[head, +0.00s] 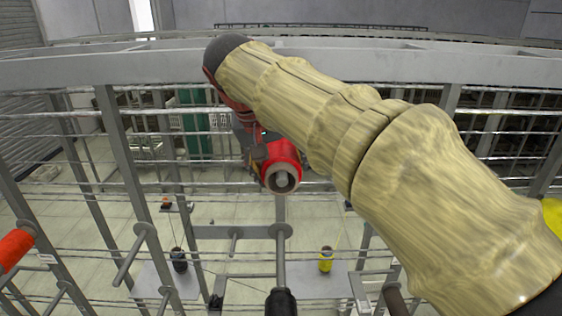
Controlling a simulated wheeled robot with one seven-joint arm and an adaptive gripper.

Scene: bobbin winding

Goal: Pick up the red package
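A red package (281,156) shows near the middle of the head view, its round grey-brown end with a light core facing me. My gripper (254,156) is at its left side, mostly hidden behind my forearm and the package. The two overlap in the picture. I cannot tell whether the fingers grip the package or only stand beside it, nor whether the package sits on a peg. Another red package (13,249) is cut off at the left edge, by a grey peg.
A grey metal rack with wire lines (60,70) spans the view, with bare pegs (281,262) pointing toward me. A yellow bobbin (326,260) and a black bobbin (179,261) stand low behind it. A yellow item (552,214) shows at the right edge.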

